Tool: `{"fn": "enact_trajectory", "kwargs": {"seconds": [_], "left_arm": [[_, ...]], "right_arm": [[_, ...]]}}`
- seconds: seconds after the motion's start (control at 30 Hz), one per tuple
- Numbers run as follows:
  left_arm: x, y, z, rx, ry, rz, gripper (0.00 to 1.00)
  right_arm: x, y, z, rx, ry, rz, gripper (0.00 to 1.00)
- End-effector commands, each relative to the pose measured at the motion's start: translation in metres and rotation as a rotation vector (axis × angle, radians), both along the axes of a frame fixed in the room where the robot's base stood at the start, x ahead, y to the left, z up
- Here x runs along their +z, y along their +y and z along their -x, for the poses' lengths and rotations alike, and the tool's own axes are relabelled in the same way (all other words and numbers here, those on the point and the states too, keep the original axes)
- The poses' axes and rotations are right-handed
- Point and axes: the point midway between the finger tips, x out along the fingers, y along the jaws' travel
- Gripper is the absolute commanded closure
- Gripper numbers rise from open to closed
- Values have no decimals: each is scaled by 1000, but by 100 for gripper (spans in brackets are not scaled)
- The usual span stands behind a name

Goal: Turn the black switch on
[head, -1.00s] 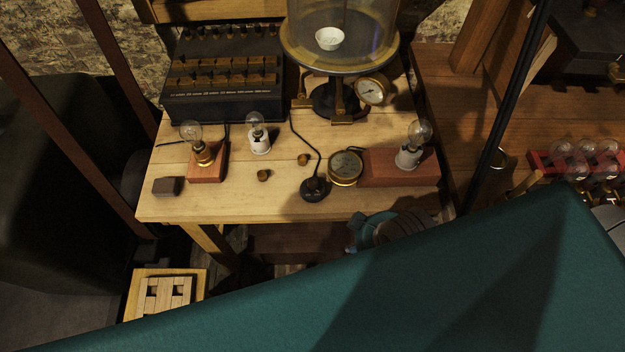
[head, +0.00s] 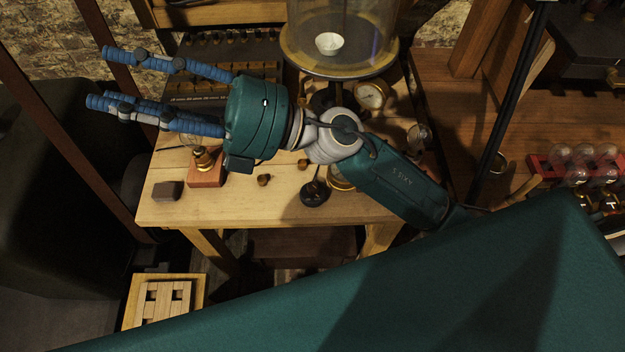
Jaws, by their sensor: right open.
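A small round black switch (head: 314,193) with a black cord sits near the front middle of the wooden table (head: 240,208); its lever position is too small to tell. My right gripper (head: 97,78) is open and empty, with its blue fingers spread and pointing left. It hangs in the air over the left back of the table, well up and to the left of the switch. My right forearm crosses above the table just beyond and beside the switch. My left gripper is out of view.
A bulb on a red block (head: 206,174), a dark small block (head: 167,191) and a brass knob (head: 264,180) stand on the table. A glass bell jar apparatus (head: 340,62) stands at the back. My arm partly hides the gauge, white-socket bulb and dark key box.

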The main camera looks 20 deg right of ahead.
Motion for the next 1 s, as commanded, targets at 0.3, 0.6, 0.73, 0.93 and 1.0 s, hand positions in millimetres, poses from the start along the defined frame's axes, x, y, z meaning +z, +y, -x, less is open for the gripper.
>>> {"fn": "enact_trajectory", "kwargs": {"seconds": [0.3,0.6,0.73,0.93,1.0], "left_arm": [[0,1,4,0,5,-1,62],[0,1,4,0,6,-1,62],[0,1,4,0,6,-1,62],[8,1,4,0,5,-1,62],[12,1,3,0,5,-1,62]], "right_arm": [[-221,-17,47,468,-545,1057,59],[-292,-204,-28,617,-538,1882,59],[-290,-233,-37,628,-505,1990,59],[-311,-237,-36,635,-498,2001,59],[-324,-237,-36,634,-496,2000,59]]}}
